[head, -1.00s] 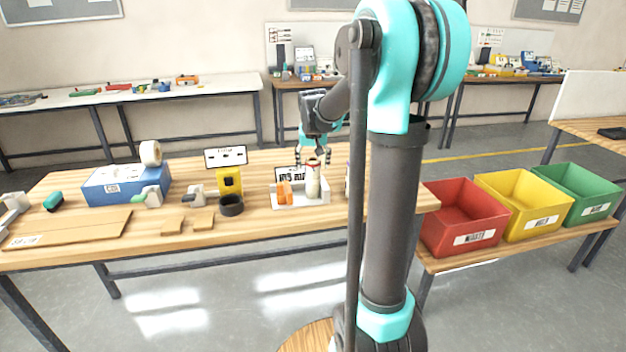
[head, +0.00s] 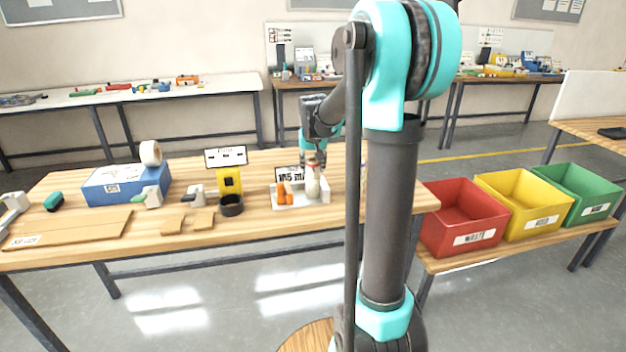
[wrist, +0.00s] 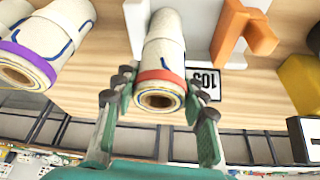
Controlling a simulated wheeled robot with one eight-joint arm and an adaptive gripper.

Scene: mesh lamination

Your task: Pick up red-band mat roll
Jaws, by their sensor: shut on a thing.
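The red-band mat roll (wrist: 162,50) is a cream roll with a red band round its near end, in the middle of the wrist view. My gripper (wrist: 160,95) has a finger on each side of that banded end and is shut on it. In the head view the roll (head: 313,187) stands upright at the white tray (head: 283,207), below my gripper (head: 313,165). I cannot tell whether its base touches the tray. A purple-band roll (wrist: 45,42) lies to the left in the wrist view, apart from my fingers.
An orange piece (head: 286,197) stands on the tray beside the roll. A yellow stand (head: 229,181), a black ring (head: 231,206) and a blue box (head: 125,186) are further left. Red (head: 463,222), yellow and green bins stand to the right.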

